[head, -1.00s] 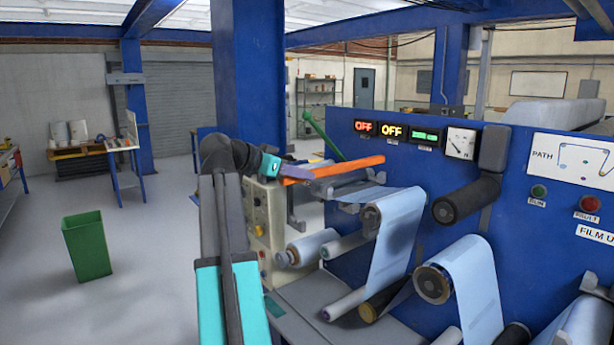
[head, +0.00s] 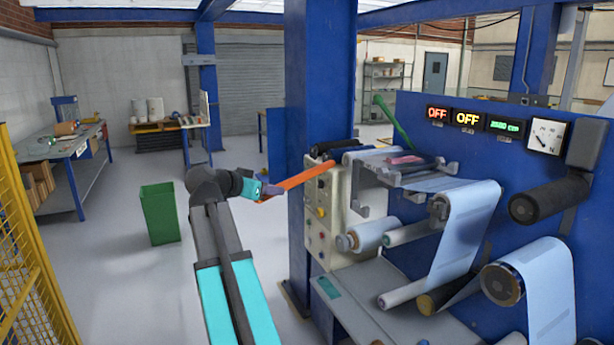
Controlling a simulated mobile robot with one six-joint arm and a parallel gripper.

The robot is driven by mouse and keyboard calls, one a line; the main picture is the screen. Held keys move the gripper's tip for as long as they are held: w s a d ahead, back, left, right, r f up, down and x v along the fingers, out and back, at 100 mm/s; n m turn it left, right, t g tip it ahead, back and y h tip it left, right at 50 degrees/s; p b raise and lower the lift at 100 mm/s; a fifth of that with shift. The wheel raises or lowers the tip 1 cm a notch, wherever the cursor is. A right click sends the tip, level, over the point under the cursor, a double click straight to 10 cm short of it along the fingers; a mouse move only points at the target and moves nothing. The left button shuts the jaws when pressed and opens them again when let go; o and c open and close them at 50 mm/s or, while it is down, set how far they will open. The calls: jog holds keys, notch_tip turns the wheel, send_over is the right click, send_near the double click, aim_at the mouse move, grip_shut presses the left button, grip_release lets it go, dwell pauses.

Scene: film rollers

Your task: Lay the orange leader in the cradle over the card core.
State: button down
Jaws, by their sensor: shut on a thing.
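The orange leader (head: 308,175) is a long thin strip. My gripper (head: 272,190) is shut on it near its lower left end, and the strip slants up to the right, held in the air in front of the blue column. A brown, card-coloured roll (head: 66,128) lies on the workbench (head: 84,150) at the far left, well away from my gripper. It looks like the card core, but it is small, and I cannot make out the cradle's shape around it.
The blue film machine (head: 470,140) with its rollers and control box (head: 322,215) fills the right. A green bin (head: 160,213) stands on the floor between my arm and the workbench. A yellow mesh fence (head: 22,260) is at the left edge.

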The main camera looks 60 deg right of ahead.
jog(key=w+a+f+n+t+y, duration=0.2)
jog(key=w+a+f+n+t, duration=0.4)
jog(key=w+a, duration=0.6)
jog(key=w+a+f+n+t+y, duration=0.2)
jog(key=w+a+f+n+t, duration=0.25)
jog(key=w+a+f, duration=0.65)
jog(key=w+a+r+n+t+y, duration=0.1)
jog(key=w+a+n+y, duration=0.1)
jog(key=a, duration=0.6)
jog(key=w+a+r+n+t+y, duration=0.1)
jog(key=w+a+n+y, duration=0.1)
jog(key=a, duration=0.6)
jog(key=w+a+r+n+t+y, duration=0.2)
jog(key=a+n+y, duration=0.2)
jog(key=a, duration=0.4)
jog(key=shift+w+y, duration=0.2)
jog(key=shift+y, duration=0.5)
